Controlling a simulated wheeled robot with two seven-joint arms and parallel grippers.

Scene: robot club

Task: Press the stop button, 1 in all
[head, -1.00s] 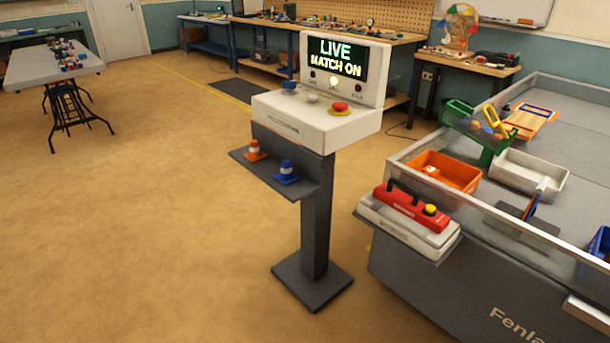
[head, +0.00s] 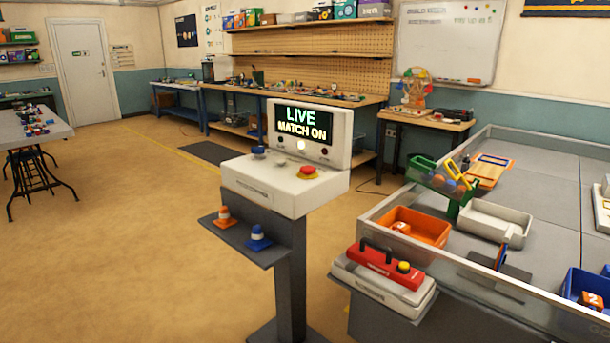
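The white control console (head: 285,184) stands on a grey pedestal in the middle of the head view. Its screen (head: 302,121) reads "LIVE MATCH ON", and a small lamp below the screen is lit. Neither of my grippers shows in the head view, and nothing touches the red button.
A shelf (head: 229,241) on the pedestal holds an orange cone and a blue cone. Open floor (head: 120,250) lies to the left.

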